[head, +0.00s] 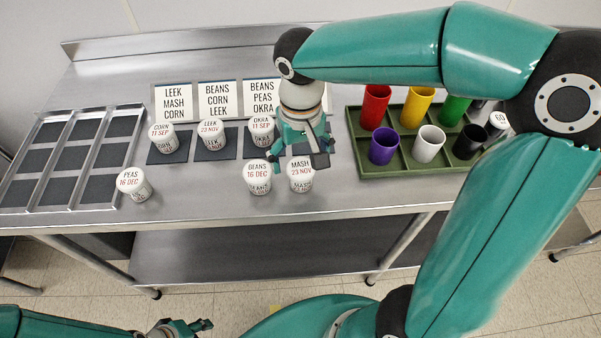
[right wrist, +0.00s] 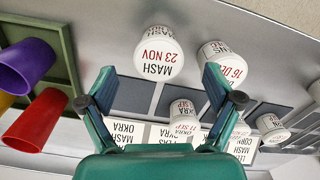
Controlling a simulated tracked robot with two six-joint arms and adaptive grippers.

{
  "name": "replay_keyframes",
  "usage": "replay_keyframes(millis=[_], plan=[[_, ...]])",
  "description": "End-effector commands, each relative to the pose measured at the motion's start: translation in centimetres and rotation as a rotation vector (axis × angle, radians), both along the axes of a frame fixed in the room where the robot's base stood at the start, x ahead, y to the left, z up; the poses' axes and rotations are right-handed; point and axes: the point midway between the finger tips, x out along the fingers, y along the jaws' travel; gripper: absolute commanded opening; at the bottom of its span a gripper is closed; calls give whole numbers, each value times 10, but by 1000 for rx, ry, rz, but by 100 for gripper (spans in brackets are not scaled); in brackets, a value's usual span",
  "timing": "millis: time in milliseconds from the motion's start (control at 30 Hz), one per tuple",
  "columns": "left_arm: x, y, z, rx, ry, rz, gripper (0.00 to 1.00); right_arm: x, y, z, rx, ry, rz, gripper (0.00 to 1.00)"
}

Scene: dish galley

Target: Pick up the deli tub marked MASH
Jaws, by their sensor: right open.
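In the right wrist view this MASH tub (right wrist: 158,54) appears beyond and roughly between my fingertips, with nothing gripped. My right gripper (head: 302,158) is open, above and just behind the tub; its open fingers also show in the right wrist view (right wrist: 158,80). The BEANS tub, 16 DEC (head: 258,178), stands close to the left of MASH. My left gripper (head: 190,328) is low at the bottom edge, partly cut off, its opening unclear.
CORN (head: 163,138), LEEK (head: 211,133) and OKRA (head: 262,130) tubs stand on dark mats before label cards (head: 214,98). A PEAS tub (head: 133,184) stands front left, by a metal rack (head: 93,150). A green crate (head: 400,187) of coloured cups is at right.

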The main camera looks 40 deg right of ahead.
Motion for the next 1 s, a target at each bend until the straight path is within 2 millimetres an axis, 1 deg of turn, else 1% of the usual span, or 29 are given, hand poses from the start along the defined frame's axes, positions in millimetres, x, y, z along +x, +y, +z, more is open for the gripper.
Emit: replay_keyframes(millis=[200,300,400,600,867,1000], plan=[[0,0,5,0,0,0,40,0,-3,-31,-1,7,-2,90],[0,0,5,0,0,0,40,1,-2,-42,0,4,-1,90],[0,0,5,0,0,0,40,0,-2,-46,0,3,0,90],[0,0,5,0,0,0,40,1,-2,-46,0,1,-1,90],[0,0,5,0,0,0,40,1,-2,-46,0,1,-1,47],[0,0,5,0,0,0,40,1,-2,-46,0,1,-1,24]])
